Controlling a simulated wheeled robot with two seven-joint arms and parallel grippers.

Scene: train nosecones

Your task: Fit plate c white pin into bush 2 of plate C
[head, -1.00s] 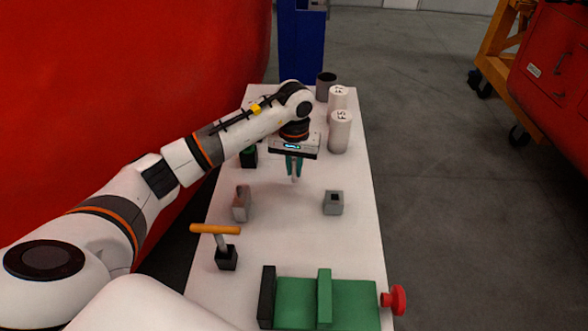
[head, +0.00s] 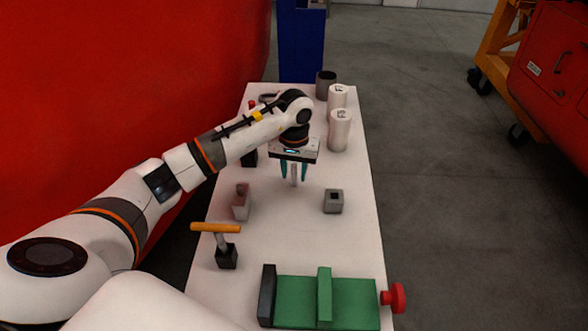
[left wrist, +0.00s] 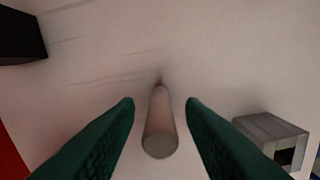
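A pale pin (head: 293,174) stands about upright in the middle of the table, between the fingers of my left gripper (head: 294,178). The fingers are open, with a gap on both sides of the pin. In the left wrist view the pin (left wrist: 159,125) sits between the two spread green fingers (left wrist: 160,103), its near end round and its far end by the table. No label shows which part is plate C or bush 2. A grey block with a square hole (head: 333,202) is to the right; one such block (left wrist: 270,138) shows in the left wrist view. My right gripper is not in view.
A second grey block (head: 241,204) and an orange-handled tool on a black base (head: 226,257) stand left. A green vice (head: 350,300) is at the front. White cylinders (head: 339,130) and a dark cup (head: 325,86) stand at the back right.

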